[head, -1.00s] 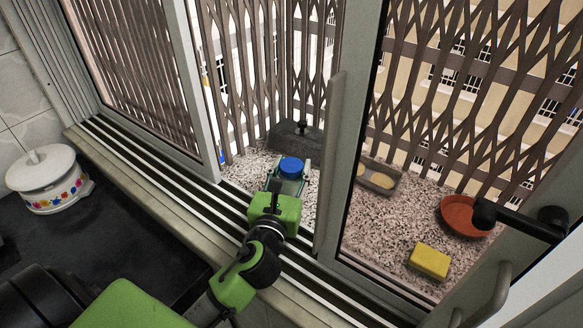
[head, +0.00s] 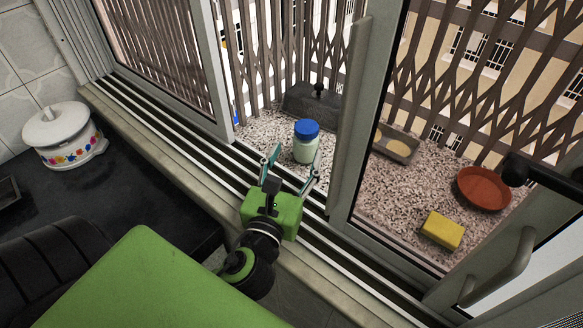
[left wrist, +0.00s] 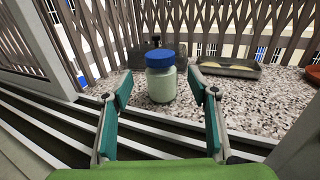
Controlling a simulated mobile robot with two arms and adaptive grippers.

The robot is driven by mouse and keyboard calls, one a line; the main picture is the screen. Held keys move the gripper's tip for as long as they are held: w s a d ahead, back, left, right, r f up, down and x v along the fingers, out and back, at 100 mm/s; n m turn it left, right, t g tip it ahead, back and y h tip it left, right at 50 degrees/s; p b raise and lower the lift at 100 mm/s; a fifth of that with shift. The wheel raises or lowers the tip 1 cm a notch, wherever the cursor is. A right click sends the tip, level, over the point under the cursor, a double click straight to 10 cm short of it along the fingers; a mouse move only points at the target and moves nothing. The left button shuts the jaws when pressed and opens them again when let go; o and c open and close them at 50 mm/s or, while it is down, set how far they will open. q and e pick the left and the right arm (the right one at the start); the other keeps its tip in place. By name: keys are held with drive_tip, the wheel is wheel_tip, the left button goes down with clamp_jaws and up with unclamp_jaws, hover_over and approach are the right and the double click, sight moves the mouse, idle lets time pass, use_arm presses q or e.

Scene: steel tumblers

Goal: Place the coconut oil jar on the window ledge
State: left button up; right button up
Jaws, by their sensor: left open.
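The coconut oil jar (head: 306,147), pale with a blue lid, stands upright on the speckled window ledge (head: 262,130) outside the sliding window. My left gripper (head: 291,165) is open and empty, its fingers pointing at the jar from the near side, over the window track. In the left wrist view the jar (left wrist: 161,82) stands beyond the open fingertips (left wrist: 160,92), apart from both as far as I can tell. My right gripper is not in view.
A dark block with a knob (head: 313,98) sits behind the jar. A grey tray (head: 396,146), a terracotta dish (head: 484,188) and a yellow sponge (head: 442,230) lie to the right, behind the window frame (head: 350,130). A white flowered pot (head: 66,137) stands on the dark counter.

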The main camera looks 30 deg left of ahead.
use_arm(q)
drive_tip(key=shift+v, duration=1.3)
